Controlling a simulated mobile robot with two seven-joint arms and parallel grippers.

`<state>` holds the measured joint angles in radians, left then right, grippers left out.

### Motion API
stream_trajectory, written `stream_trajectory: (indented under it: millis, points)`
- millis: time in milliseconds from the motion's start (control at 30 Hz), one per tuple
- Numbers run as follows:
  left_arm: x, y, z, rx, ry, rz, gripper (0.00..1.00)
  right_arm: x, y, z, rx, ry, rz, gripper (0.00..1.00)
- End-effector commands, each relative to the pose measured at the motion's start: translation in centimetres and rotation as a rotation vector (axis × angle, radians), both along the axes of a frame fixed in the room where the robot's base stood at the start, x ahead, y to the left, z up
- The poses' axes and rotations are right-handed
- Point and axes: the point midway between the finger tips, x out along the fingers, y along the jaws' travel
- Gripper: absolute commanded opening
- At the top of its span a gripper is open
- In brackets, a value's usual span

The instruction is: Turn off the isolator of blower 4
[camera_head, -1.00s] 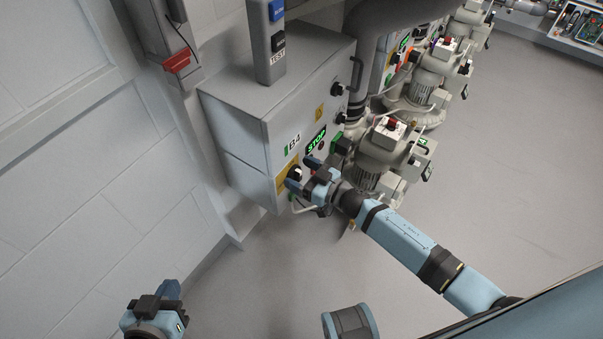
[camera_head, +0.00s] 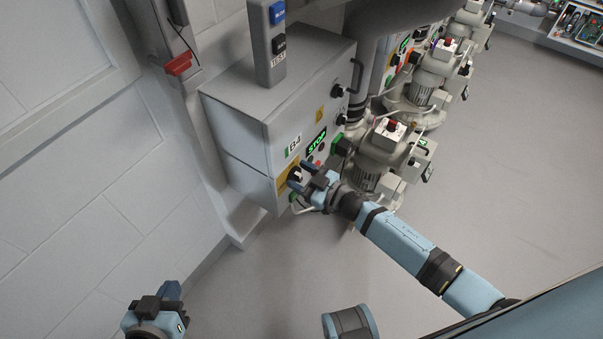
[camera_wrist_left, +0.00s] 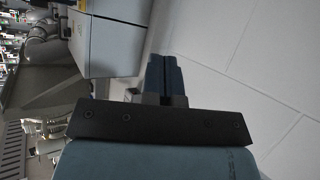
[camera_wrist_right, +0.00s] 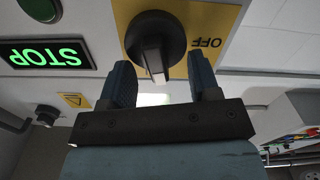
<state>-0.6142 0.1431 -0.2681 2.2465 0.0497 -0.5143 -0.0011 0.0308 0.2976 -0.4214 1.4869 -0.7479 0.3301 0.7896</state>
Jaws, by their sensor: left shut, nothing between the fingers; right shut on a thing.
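The grey B4 control box (camera_head: 235,118) stands against the wall in the head view. Its isolator, a black rotary knob (camera_wrist_right: 153,38) on a yellow plate (camera_wrist_right: 222,22), is near the lower front. An OFF label is on the plate, right of the knob in the right wrist view. The knob's pale-edged handle points down there, toward my gripper. My right gripper (camera_head: 301,176) is at the isolator, its blue fingers either side of the knob and shut on it. My left gripper (camera_head: 170,290) is shut and empty, low at the left, away from the box.
A lit green STOP display (camera_wrist_right: 45,53) and a green button (camera_wrist_right: 40,8) are beside the isolator plate. A switch box marked TEST (camera_head: 266,40) is above the cabinet. Blower motors (camera_head: 388,150) stand to the right. The floor at right is clear.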

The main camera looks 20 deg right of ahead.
Motion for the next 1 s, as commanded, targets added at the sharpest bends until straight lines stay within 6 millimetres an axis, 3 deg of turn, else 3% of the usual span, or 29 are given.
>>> stream_trajectory:
  millis: [1000]
  points:
    - [0.1, -0.1, -0.2, -0.013, -0.014, -0.001, 0.00, -0.9, 1.1, -1.5, -0.756, -0.588, 0.000, 0.33]
